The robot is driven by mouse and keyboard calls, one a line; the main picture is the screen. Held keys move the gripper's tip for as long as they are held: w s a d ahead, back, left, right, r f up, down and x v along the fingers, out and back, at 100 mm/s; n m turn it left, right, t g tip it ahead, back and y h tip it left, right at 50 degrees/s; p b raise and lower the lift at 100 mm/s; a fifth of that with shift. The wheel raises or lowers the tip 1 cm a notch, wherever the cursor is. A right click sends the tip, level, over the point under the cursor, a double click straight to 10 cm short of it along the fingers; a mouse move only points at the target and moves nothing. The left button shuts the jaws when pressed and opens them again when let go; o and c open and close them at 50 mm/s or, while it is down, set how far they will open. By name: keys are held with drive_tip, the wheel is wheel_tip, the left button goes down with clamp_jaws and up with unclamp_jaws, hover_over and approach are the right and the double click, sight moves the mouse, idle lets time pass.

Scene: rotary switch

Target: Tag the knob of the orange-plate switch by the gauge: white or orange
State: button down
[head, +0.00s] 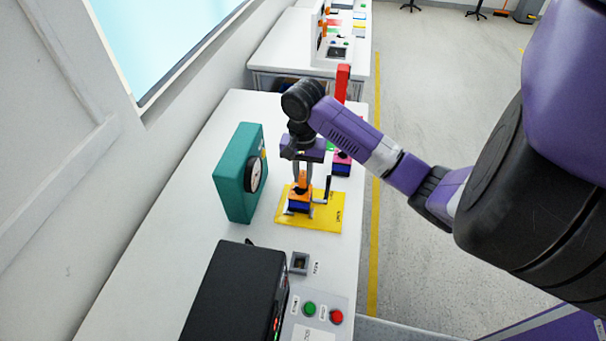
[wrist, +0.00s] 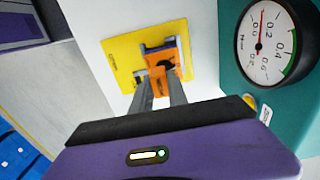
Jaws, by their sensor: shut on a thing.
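The orange-plate switch (head: 299,206) has a blue body and stands on a yellow mat (head: 331,223), beside the gauge. In the wrist view its orange plate (wrist: 157,79) shows beyond my fingers. My gripper (head: 302,181) points down at the switch from above, and its grey fingers (wrist: 160,88) are shut on the knob. The gauge (head: 240,172) is a teal box with a round white dial (wrist: 267,45), whose red needle points near 0.0.
A black box (head: 236,293) and a panel with green (head: 309,308) and red (head: 337,316) buttons stand at the front. A pink-and-dark device (head: 342,164) and a red upright piece (head: 342,83) stand behind my gripper. The white table (head: 160,265) is clear left of the gauge.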

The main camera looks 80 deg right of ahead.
sight(303, 174)
drive_tip(key=shift+f+b, duration=0.6)
drive_tip(key=shift+f, duration=0.45)
drive_tip(key=c, duration=1.2)
unclamp_jaws()
drive_tip(key=shift+r, duration=0.15)
wheel_tip(303, 174, up, 8)
drive_tip(key=shift+f+p, duration=0.2)
drive_tip(key=shift+p, duration=0.5)
drive_tip(key=shift+r, duration=0.1)
